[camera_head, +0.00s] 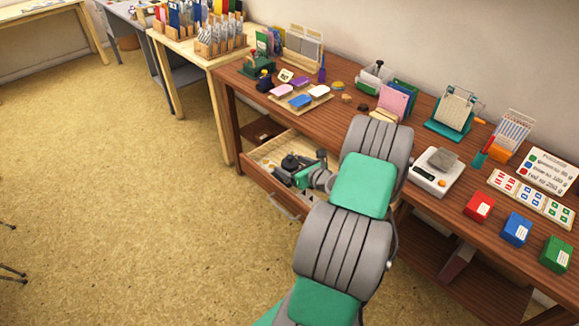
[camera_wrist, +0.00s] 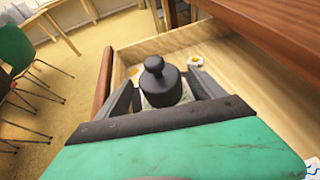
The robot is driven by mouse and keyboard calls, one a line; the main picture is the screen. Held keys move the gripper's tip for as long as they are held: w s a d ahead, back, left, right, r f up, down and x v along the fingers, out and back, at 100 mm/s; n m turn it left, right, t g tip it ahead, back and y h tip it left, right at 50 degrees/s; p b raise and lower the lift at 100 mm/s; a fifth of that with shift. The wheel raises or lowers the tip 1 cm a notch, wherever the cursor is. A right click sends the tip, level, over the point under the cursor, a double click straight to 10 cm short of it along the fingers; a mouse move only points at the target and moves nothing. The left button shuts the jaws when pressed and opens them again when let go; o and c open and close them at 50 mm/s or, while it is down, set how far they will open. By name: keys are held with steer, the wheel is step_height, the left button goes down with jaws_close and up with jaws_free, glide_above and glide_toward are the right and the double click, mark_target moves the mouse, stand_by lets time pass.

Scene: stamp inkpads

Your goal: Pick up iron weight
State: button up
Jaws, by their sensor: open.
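The iron weight (camera_wrist: 163,85) is a dark, round body with a knob on top. In the wrist view it stands upright in the open wooden drawer, between the two fingers of my gripper (camera_wrist: 165,95). The fingers are open, one to each side of it; I cannot tell whether either touches it. In the head view the weight (camera_head: 290,162) shows as a dark shape beside my gripper (camera_head: 287,174), partly hidden by it. The drawer (camera_head: 261,177) is pulled out from under the brown table.
The brown table (camera_head: 330,108) edge overhangs the drawer on the right in the wrist view. On the table stand ink pads (camera_head: 300,101), a scale (camera_head: 431,179) with a grey block, and red, blue and green boxes (camera_head: 516,229). Small items (camera_wrist: 194,61) lie in the drawer. The floor in front is clear.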

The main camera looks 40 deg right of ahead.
steer(key=shift+w+d+f, duration=0.1)
steer(key=shift+w+f, duration=0.15)
steer(key=shift+w, duration=0.45)
steer(key=shift+c, duration=0.2)
steer(key=shift+s, duration=0.1)
jaws_close()
steer(key=shift+d+r, duration=0.1)
steer(key=shift+r, duration=0.05)
